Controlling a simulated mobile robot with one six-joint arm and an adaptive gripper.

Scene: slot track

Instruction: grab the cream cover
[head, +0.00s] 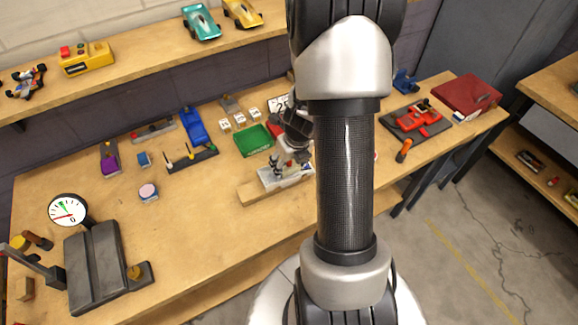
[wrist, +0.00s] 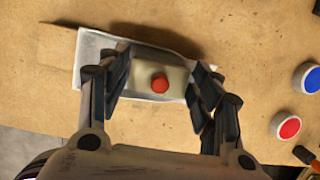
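The cream cover (wrist: 145,66) is a pale block with a round red knob (wrist: 160,83) on top, seen in the wrist view. It lies in a white tray (wrist: 88,52). My gripper (wrist: 163,88) is open, with one finger to the left and one to the right of the cover. I cannot tell whether either finger touches it. In the head view my gripper (head: 278,165) is low over the tray (head: 268,179), and the cover is too small and hidden to make out.
The tray sits on a wooden board (head: 250,193). A green tray (head: 254,141) and small labelled blocks lie behind it. A round pot (head: 148,191) and a dial gauge (head: 68,211) are to the left. Two round pots (wrist: 287,126) show at right.

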